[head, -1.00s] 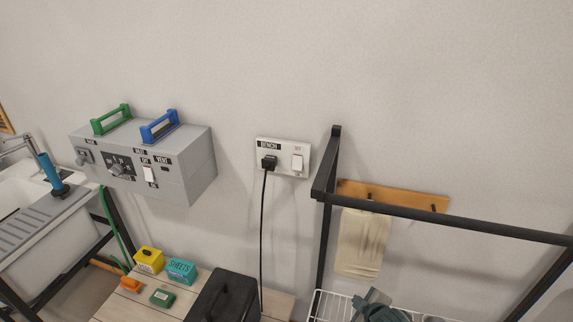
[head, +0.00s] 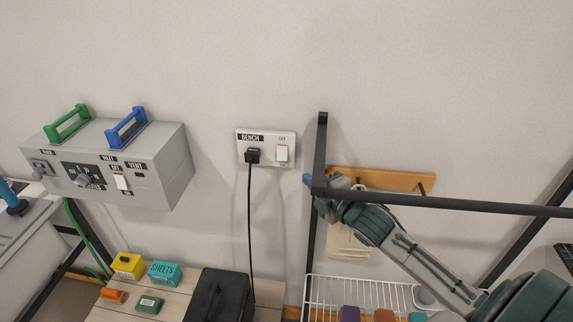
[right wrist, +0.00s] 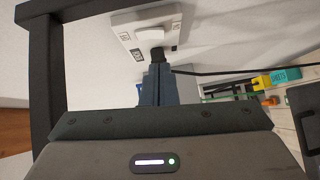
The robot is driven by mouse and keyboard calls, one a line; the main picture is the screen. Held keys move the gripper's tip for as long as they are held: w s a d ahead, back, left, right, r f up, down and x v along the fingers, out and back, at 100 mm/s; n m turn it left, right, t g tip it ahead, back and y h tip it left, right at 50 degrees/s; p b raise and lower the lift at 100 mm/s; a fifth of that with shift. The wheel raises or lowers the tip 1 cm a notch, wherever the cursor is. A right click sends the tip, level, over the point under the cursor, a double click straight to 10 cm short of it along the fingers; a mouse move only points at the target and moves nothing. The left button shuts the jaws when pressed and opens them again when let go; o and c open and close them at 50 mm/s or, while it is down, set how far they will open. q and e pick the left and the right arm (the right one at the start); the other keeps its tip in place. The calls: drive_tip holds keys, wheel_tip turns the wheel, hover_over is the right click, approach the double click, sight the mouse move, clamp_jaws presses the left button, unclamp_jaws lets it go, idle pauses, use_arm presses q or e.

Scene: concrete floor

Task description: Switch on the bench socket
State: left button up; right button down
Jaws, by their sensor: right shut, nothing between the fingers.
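The bench socket (head: 267,139) is a white plate on the wall, labelled BENCH. A black plug (head: 252,156) sits in its left half and a white rocker switch (head: 281,153) is on its right, with small lettering above it. Which way the rocker is tipped is too small to tell. My right gripper (head: 308,181) is shut and empty, to the right of and a little below the plate, by the black frame's post. In the right wrist view, the shut fingers (right wrist: 158,84) point towards the socket (right wrist: 123,31) and its switch (right wrist: 150,34), apparently apart from them. My left gripper is not in view.
A black metal frame (head: 320,150) stands close around my right arm, its rail crossing in front. A grey control box (head: 160,178) with green and blue handles is at left. The wall above is clear.

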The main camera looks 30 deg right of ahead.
sight(278, 159)
drive_tip(key=w+p, duration=0.1)
drive_tip(key=w, duration=0.2)
drive_tip(key=w+a+p, duration=0.1)
drive_tip(key=w, duration=0.2)
drive_tip(key=w+p, duration=0.1)
drive_tip(key=w, duration=0.2)
drive_tip(key=shift+w+a+f, duration=0.2)
drive_tip(key=shift+w+f, duration=0.15)
drive_tip(key=shift+f, duration=0.05)
drive_tip(key=shift+w+f, duration=0.1)
drive_tip(key=shift+w, duration=0.05)
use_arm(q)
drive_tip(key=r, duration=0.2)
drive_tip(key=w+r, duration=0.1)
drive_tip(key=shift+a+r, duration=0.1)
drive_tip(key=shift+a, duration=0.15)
